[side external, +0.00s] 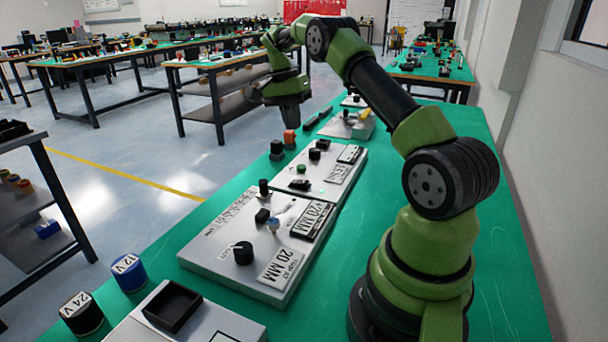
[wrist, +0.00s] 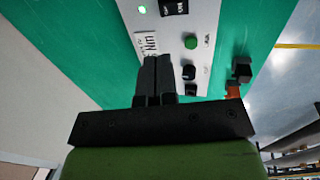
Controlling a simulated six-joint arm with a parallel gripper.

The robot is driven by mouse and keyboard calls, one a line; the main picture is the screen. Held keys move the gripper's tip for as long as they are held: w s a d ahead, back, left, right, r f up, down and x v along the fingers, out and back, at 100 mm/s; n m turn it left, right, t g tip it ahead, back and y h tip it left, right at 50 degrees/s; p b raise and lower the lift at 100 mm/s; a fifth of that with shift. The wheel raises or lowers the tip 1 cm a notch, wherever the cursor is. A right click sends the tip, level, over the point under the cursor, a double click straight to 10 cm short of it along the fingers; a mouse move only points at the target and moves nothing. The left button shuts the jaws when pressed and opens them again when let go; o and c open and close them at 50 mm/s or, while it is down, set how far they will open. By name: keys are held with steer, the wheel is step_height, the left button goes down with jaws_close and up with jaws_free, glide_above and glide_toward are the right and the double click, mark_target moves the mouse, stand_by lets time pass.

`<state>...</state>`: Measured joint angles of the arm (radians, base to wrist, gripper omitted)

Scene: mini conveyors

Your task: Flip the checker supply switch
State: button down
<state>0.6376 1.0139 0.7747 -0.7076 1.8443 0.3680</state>
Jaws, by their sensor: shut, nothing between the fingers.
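A light grey panel (side external: 335,185) lies on the green bench in the side view. It carries a black rocker switch (side external: 300,184), a green button (side external: 301,168), black knobs and an "Nm" plate. The wrist view shows the rocker switch (wrist: 175,7) at the top edge, beside a lit green lamp (wrist: 141,10). Its small label is not readable, so I cannot tell whether it is the checker supply switch. My gripper (wrist: 159,63) is shut and empty, hanging above the panel's far end, apart from the rocker. In the side view its fingers point down behind the panel.
A larger panel (side external: 215,245) with a knob and "20 MM" plates lies nearer. An orange block (side external: 290,136) stands near my gripper. Blue "12V" (side external: 129,272) and black "24V" (side external: 82,313) cylinders stand at front left. The right side of the bench is clear.

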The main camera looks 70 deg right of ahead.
mark_target(301, 183)
steer(key=shift+f, duration=0.1)
steer(key=x, duration=1.3)
steer(key=shift+s+f, duration=0.1)
steer(key=shift+f, duration=0.25)
steer(key=shift+s+f+t, duration=0.1)
steer(key=shift+f+t, duration=0.2)
steer(key=shift+t, duration=0.1)
steer(key=shift+w+r, duration=0.3)
steer(key=shift+w, duration=0.45)
